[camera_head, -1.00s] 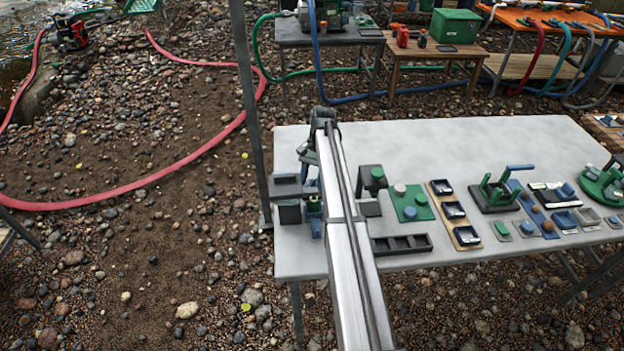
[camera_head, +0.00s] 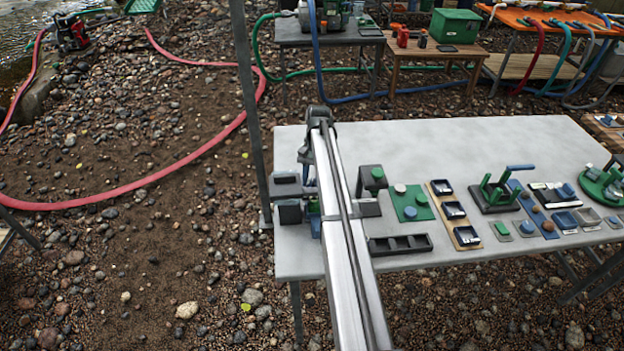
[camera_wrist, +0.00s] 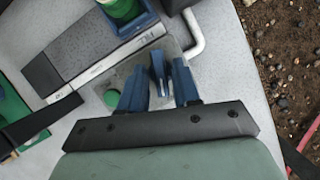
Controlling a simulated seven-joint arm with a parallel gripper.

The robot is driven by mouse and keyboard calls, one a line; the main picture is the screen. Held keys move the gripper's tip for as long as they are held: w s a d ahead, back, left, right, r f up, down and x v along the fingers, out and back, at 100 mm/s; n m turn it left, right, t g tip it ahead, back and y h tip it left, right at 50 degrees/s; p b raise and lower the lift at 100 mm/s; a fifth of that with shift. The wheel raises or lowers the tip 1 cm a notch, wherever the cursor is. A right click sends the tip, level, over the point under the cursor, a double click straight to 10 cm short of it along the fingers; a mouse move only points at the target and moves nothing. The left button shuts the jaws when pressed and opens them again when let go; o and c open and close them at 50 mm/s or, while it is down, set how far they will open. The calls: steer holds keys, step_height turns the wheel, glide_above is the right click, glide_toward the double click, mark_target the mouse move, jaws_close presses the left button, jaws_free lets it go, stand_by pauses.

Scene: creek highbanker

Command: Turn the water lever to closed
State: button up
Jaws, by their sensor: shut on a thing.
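The water lever (camera_wrist: 157,66) is a small upright blue handle on a pale grey plate (camera_wrist: 133,70) in the wrist view. A green button (camera_wrist: 112,98) is on the same plate. My gripper (camera_wrist: 160,78) has blue fingers, one on each side of the lever, and is shut on it. In the head view, my arm covers most of the lever's unit at the left end of the grey table (camera_head: 480,145), and the lever cannot be made out there.
A bent grey pipe (camera_wrist: 196,38) and a green cylinder in a blue holder (camera_wrist: 138,22) stand close to the lever. A dark three-slot tray (camera_head: 401,245) and a green board (camera_head: 410,203) lie to the right. The table's back is clear.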

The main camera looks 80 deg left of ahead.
steer(key=shift+s+n+t, duration=0.1)
steer(key=shift+n+t, duration=0.7)
steer(key=shift+n, duration=1.1)
steer(key=o, duration=1)
steer(key=shift+v, duration=0.8)
steer(key=v, duration=0.4)
steer(key=shift+a+f, duration=0.1)
steer(key=a, duration=1.1)
steer(key=shift+s+a+f, duration=0.1)
steer(key=shift+a+f, duration=0.1)
steer(key=shift+a, duration=0.15)
